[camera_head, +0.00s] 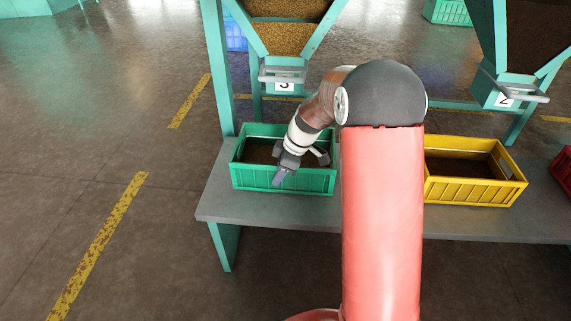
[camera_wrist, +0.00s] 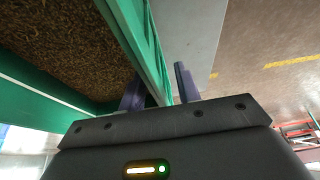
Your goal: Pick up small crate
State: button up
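A small green crate (camera_head: 247,173) with dark grainy contents stands on the grey bench below the hopper marked 3. A yellow crate (camera_head: 473,191) stands further right on the bench. My gripper (camera_head: 284,174) points down at the near long wall of the green crate. In the wrist view, the fingers of my gripper (camera_wrist: 161,85) stand apart, with the green crate wall (camera_wrist: 143,40) between them. One finger is on the inner side and one on the outer side. A gap shows between the outer finger and the wall. The crate rests on the bench.
The grey bench (camera_head: 217,207) has a clear left end. Teal hopper frames rise behind the crates. A red crate (camera_head: 565,168) is cut off at the right edge. The floor to the left is open, with yellow dashed lines (camera_head: 110,228).

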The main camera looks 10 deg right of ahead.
jog(key=shift+c, duration=0.4)
grip_shut()
dwell(0.9)
